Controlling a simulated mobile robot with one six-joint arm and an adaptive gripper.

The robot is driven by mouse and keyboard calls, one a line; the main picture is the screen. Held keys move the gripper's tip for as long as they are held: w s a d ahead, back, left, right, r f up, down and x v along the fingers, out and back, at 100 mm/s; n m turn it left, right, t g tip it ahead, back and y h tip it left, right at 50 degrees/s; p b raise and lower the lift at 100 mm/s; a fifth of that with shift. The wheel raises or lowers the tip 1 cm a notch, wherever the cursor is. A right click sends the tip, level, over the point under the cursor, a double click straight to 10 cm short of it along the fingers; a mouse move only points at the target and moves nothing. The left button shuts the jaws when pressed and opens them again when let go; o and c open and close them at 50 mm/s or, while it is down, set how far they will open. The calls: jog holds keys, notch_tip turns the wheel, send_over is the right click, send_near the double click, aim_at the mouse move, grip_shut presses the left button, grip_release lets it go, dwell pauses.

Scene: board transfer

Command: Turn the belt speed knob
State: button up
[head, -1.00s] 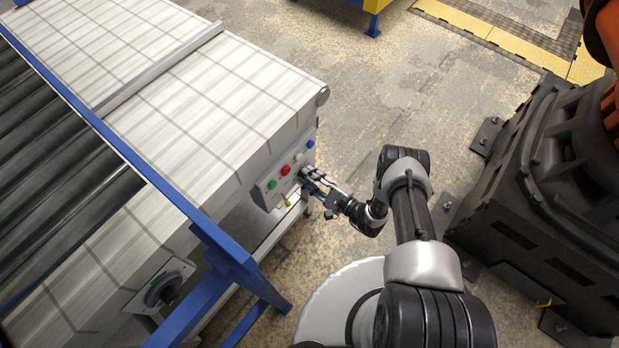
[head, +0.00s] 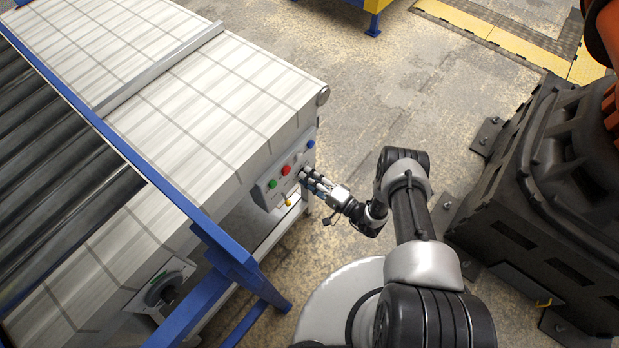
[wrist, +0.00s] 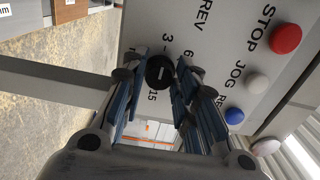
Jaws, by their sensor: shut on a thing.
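The belt speed knob (wrist: 160,72) is a round black dial with a light pointer mark, set in the panel between printed numbers such as 3, 6 and 15. It sits between the fingertips of my gripper (wrist: 158,80) in the wrist view, and the fingers are shut on it. In the head view my gripper (head: 311,180) reaches the front of the control panel (head: 268,194) on the conveyor's side, and its fingers hide the knob there.
Red (wrist: 286,39), white (wrist: 257,84) and blue (wrist: 234,115) buttons are close to the knob. A green button (head: 272,184) is farther left. A blue frame (head: 225,255) stands left of the arm. A black robot pedestal (head: 540,200) stands to the right.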

dwell(0.4)
jog(key=o, duration=1)
jog(key=v, duration=1.2)
